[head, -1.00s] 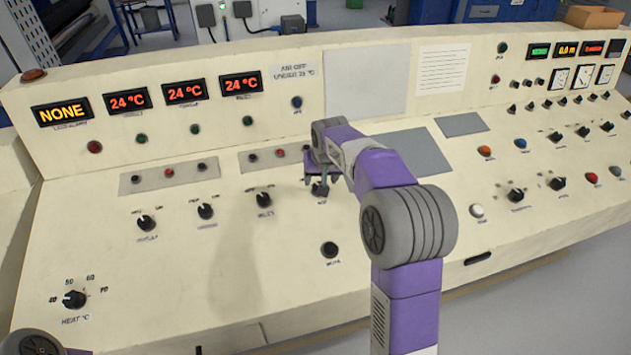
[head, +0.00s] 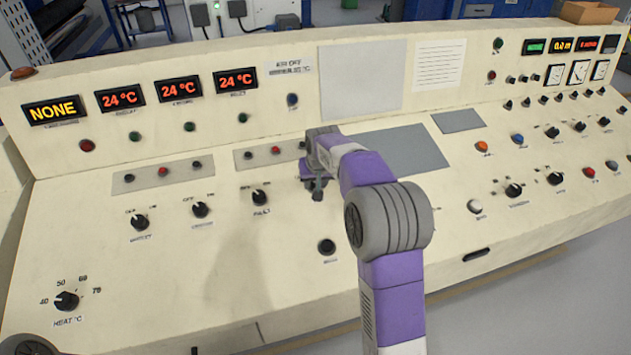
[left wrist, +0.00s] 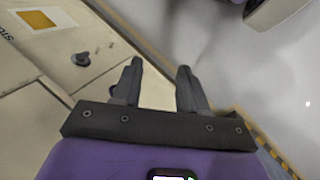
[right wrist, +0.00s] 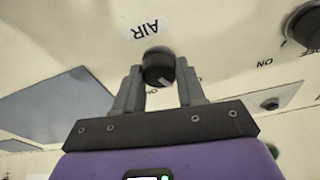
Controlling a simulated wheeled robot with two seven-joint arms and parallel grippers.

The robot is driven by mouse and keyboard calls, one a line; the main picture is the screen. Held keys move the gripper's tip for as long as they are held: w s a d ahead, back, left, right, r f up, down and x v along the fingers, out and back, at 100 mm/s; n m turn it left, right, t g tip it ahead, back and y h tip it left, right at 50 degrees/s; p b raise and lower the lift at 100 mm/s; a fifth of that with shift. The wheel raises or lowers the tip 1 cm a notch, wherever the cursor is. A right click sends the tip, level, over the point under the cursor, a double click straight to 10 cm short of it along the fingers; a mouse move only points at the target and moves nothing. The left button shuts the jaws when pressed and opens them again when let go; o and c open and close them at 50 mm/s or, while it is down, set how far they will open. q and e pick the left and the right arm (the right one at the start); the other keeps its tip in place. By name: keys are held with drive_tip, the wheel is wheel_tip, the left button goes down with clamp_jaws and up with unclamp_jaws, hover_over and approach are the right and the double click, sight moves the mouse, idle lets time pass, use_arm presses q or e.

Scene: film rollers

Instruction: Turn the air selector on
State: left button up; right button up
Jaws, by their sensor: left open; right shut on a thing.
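The air selector (right wrist: 158,68) is a small black round knob with a pale pointer mark, beside the upside-down AIR label in the right wrist view. My right gripper (right wrist: 159,72) is shut on it, one finger on each side. In the head view my right gripper (head: 314,184) is at this knob, and my wrist hides most of the knob and its labels. The pointer's exact setting is hard to read. My left gripper (left wrist: 160,70) is open and empty, above the lower front edge of the desk and the floor.
The cream console (head: 190,285) holds several similar knobs, including a row left of the air selector and the heat knob (head: 66,300). The black button (head: 327,247) is below the gripper. Displays show NONE (head: 54,109) and 24 °C. An AIR OFF notice (head: 290,67) is behind.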

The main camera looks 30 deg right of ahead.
drive_tip(key=shift+c, duration=0.4)
drive_tip(key=shift+r+m+p, duration=0.1)
drive_tip(key=shift+m+p, duration=0.7)
drive_tip(key=m+p, duration=0.3)
drive_tip(key=shift+r+h, duration=0.1)
drive_tip(key=shift+h, duration=0.2)
drive_tip(key=m+g+p, duration=0.1)
drive_tip(key=m+p, duration=0.3)
drive_tip(key=shift+m, duration=0.3)
drive_tip(key=shift+m+g+h+p, duration=0.3)
drive_tip(key=shift+m+p, duration=0.7)
drive_tip(key=shift+m, duration=0.5)
drive_tip(key=shift+f, duration=0.2)
drive_tip(key=o, duration=1.1)
drive_tip(key=shift+c, duration=0.2)
